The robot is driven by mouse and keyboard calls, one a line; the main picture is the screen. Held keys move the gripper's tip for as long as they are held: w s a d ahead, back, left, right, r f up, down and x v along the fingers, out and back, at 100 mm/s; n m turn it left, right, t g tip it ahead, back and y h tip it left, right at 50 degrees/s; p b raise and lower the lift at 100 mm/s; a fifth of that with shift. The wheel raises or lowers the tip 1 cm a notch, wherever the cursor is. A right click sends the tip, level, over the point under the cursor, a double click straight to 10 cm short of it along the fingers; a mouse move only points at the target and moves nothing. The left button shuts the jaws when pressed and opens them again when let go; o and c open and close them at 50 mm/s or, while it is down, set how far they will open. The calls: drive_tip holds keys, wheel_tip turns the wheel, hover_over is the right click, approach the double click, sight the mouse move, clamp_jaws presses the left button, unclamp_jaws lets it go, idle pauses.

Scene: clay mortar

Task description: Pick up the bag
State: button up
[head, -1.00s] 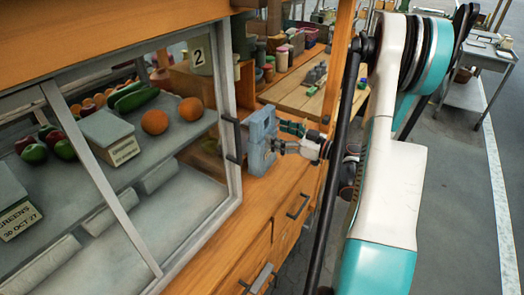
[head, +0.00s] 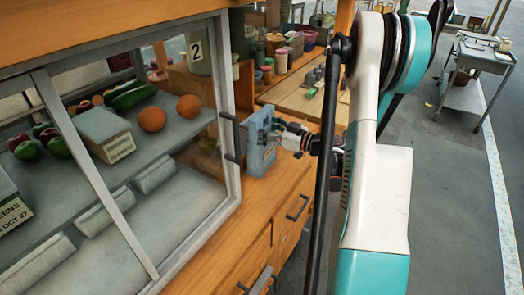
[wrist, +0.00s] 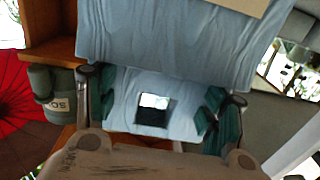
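The bag (head: 259,158) is light blue and stands upright on the wooden counter, beside the right end of the glass display case. In the wrist view the bag (wrist: 170,45) fills the upper middle, with a square handle hole in its nearer part. My gripper (head: 272,138) is at the bag's right side in the head view. In the wrist view my gripper's (wrist: 160,108) teal-padded fingers are apart, one on each side of the handle part. I cannot tell whether the pads touch it.
The display case (head: 229,120) with its dark handles stands close left of the bag. A green canister marked 2 (head: 197,52) and a wooden crate (head: 245,85) are behind.

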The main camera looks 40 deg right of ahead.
drive_tip(key=c, duration=1.1)
drive_tip(key=shift+r, duration=0.1)
